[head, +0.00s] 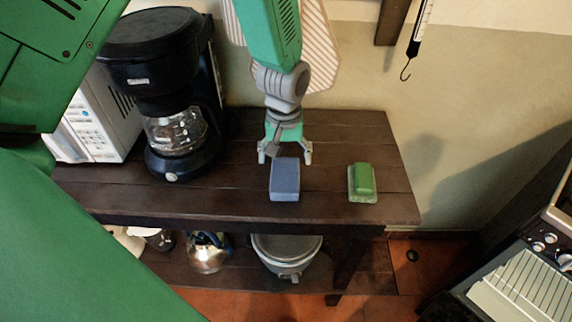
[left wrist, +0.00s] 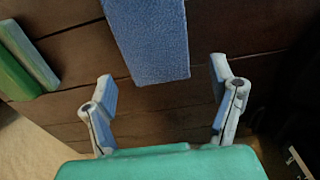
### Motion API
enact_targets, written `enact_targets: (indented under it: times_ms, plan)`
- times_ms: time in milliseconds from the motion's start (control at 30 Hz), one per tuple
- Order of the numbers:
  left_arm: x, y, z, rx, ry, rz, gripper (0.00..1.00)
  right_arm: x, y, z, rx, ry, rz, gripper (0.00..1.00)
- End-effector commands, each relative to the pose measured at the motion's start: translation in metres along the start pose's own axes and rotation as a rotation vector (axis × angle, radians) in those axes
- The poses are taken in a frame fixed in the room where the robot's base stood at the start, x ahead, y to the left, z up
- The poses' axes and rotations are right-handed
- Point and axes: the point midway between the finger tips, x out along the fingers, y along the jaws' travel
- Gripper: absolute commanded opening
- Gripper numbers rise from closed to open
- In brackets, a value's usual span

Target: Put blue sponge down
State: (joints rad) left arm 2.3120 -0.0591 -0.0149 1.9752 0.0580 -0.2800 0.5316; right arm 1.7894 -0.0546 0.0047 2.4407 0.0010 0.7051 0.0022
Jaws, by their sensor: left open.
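The blue sponge (head: 285,180) lies on the dark wooden shelf top (head: 230,194), near its front edge. It also shows at the top middle of the left wrist view (left wrist: 150,38). My left gripper (head: 285,158) is just behind the sponge in the head view, with its fingers spread apart. In the left wrist view the open fingers (left wrist: 163,92) stand wide, with the sponge's near end beyond and roughly between their tips. Nothing is held in them. My right gripper is not in view.
A green sponge (head: 363,181) lies to the right on the shelf top. A black coffee maker (head: 165,95) and a white microwave (head: 100,118) stand at the left. A kettle (head: 207,252) and a pot (head: 287,252) are on the lower shelf. A hook scale (head: 416,40) hangs on the wall.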

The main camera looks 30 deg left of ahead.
Motion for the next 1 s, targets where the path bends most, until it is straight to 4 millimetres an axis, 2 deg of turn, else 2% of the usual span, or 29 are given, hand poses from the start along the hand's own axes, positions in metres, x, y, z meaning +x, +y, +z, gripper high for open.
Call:
enact_targets:
  times_ms: [33, 200, 400, 567, 1000]
  plan:
    - [-0.014, 0.001, -0.001, 0.001, 0.004, 0.002, 0.78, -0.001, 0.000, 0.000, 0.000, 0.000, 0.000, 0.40]
    - [-0.049, 0.001, -0.001, 0.000, 0.003, 0.001, 0.78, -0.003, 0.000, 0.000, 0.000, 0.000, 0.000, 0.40]
    - [-0.074, 0.001, -0.001, 0.000, 0.001, 0.000, 0.78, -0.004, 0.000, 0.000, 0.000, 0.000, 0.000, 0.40]
    - [-0.080, 0.001, 0.000, -0.001, -0.001, -0.001, 0.78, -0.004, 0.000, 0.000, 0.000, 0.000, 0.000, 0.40]
    - [-0.080, 0.000, 0.000, 0.000, -0.001, -0.001, 0.78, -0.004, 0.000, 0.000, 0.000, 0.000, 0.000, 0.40]
